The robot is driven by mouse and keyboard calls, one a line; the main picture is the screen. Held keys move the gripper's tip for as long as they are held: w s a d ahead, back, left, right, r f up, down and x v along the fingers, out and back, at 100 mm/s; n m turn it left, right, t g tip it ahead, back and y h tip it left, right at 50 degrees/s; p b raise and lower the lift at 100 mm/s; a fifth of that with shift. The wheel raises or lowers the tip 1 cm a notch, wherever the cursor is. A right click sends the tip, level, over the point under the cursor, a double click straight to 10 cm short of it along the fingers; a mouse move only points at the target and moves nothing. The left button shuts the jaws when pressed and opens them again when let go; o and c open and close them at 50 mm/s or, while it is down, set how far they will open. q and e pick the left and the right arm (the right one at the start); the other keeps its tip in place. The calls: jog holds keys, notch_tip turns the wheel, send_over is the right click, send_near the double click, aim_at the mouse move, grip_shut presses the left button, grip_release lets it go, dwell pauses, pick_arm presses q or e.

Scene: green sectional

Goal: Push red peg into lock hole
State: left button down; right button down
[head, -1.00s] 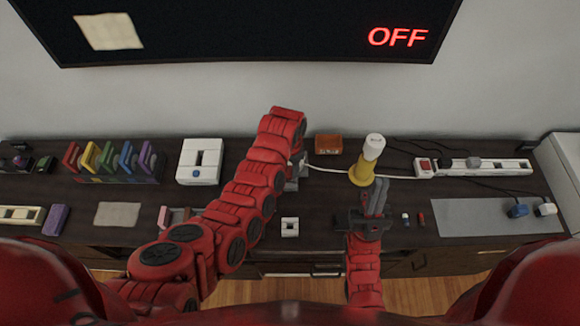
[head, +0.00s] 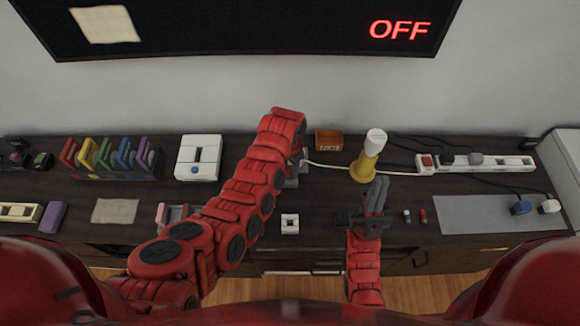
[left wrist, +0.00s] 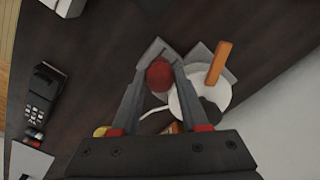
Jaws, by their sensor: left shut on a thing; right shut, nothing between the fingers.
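The red peg (left wrist: 159,76) shows in the left wrist view as a dark red round end between my left gripper's fingertips (left wrist: 161,62). The fingers are shut on it. Beside it is a white round part (left wrist: 188,112) with an orange bar (left wrist: 219,63), over a grey square-cornered piece (left wrist: 200,54). I cannot make out the lock hole or tell whether the peg is in it. In the head view my left arm hides most of this spot; a grey part (head: 292,182) shows beside the arm's end. My right gripper (head: 379,188) is shut and empty, in front of the yellow-and-white bottle.
The yellow-and-white bottle (head: 366,165) stands close beyond my right gripper. A small white block (head: 290,224) lies between the arms. An orange box (head: 329,140), a white box (head: 199,157) and a power strip (head: 505,162) are farther back. Cables cross the right side.

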pick_arm(q)
jog(key=shift+c, duration=1.7)
grip_release()
jog(key=shift+r, duration=0.1)
notch_tip(320, 180, up, 6)
jog(key=shift+f+b, duration=0.25)
jog(key=shift+b, duration=0.85)
notch_tip(320, 180, up, 12)
jog(key=p, duration=0.5)
jog(key=shift+f+p, duration=0.15)
jog(key=shift+p, duration=0.25)
